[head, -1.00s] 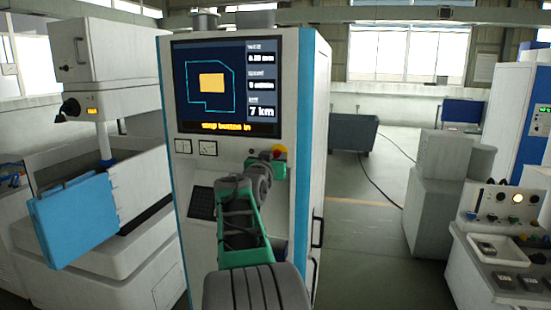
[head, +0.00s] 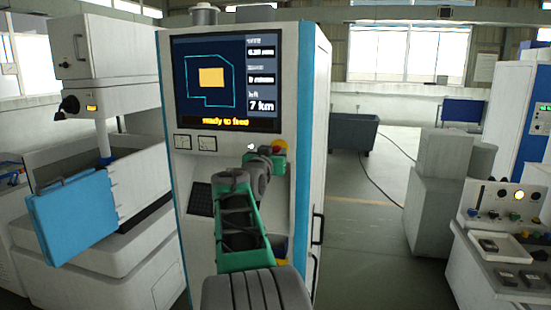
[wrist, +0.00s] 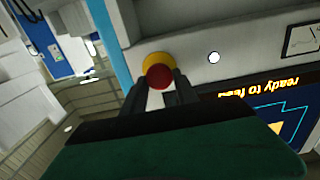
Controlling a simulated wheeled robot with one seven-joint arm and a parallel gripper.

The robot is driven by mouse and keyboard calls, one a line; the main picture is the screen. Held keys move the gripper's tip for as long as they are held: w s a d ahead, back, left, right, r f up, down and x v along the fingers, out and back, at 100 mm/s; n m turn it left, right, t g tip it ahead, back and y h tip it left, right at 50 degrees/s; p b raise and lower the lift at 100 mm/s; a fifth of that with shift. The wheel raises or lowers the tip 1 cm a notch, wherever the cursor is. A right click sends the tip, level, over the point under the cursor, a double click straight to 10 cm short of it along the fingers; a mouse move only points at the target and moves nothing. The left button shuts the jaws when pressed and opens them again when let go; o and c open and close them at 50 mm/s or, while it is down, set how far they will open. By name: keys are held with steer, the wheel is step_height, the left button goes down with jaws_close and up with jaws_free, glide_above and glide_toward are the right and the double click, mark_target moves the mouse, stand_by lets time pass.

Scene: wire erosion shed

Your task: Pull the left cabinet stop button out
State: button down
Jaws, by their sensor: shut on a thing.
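The stop button, a red cap on a yellow collar, is on the front panel of the white cabinet (head: 311,130). In the head view the button (head: 279,146) shows just right of and below the screen, partly hidden by my gripper (head: 272,158). In the wrist view the red cap (wrist: 160,77) sits between my two dark fingertips, with the yellow collar (wrist: 156,59) behind it. My gripper is shut on the button. The screen (head: 226,83) reads "ready to feed".
A small white button (wrist: 214,57) and two gauges (head: 195,142) are near the stop button. A machine with a blue door panel (head: 75,217) stands left. A control desk (head: 495,255) is at right. Open floor (head: 365,225) lies right of the cabinet.

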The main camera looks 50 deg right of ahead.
steer(key=shift+a+f, duration=0.1)
steer(key=c, duration=1.4)
jaws_free()
steer(key=o, duration=0.3)
steer(key=shift+a, duration=0.25)
steer(key=shift+o, duration=0.8)
steer(key=shift+d, duration=0.15)
steer(key=shift+s, duration=0.1)
steer(key=b+v, duration=0.3)
steer(key=v, duration=0.5)
